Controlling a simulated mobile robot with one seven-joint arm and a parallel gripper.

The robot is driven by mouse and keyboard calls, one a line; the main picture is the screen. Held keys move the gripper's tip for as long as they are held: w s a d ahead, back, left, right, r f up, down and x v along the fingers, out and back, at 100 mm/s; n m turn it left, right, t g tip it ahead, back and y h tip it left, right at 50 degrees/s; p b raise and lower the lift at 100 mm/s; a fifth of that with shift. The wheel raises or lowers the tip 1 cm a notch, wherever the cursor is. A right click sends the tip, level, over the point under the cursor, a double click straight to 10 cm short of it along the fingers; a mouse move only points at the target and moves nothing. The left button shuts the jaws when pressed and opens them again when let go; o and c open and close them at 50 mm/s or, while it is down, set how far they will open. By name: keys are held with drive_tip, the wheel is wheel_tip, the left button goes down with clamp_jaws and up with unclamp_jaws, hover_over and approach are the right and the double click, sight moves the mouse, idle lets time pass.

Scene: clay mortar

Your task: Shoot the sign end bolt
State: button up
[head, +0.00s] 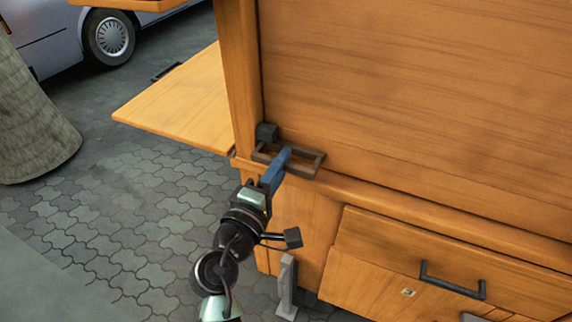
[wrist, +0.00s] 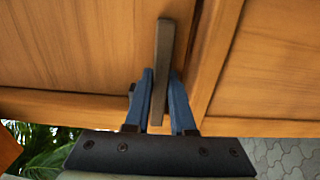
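The bolt shows in the head view as a dark brown rectangular loop (head: 308,166) at the lower left corner of a large wooden panel. A small dark block (head: 266,132) sits just above its left end. My gripper (head: 279,163) reaches up to the loop from below, its blue fingers at the loop's front bar. In the wrist view the dark bar (wrist: 161,60) runs between the blue fingertips of my gripper (wrist: 161,85), with one finger against each side. The bolt's far end and its socket cannot be made out.
The wooden stall has a side shelf (head: 185,102) at left and a drawer with a dark handle (head: 452,284) at lower right. A grey upright piece (head: 287,287) stands below my gripper. A tree trunk (head: 30,115) and a parked vehicle (head: 60,32) are farther left, with open paving between.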

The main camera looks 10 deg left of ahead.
drive_tip(key=o, duration=0.4)
drive_tip(key=shift+a, duration=0.3)
drive_tip(key=shift+o, duration=0.2)
drive_tip(key=shift+d, duration=0.1)
drive_tip(key=shift+s, duration=0.1)
drive_tip(key=v, duration=1.2)
drive_tip(key=shift+s, duration=0.35)
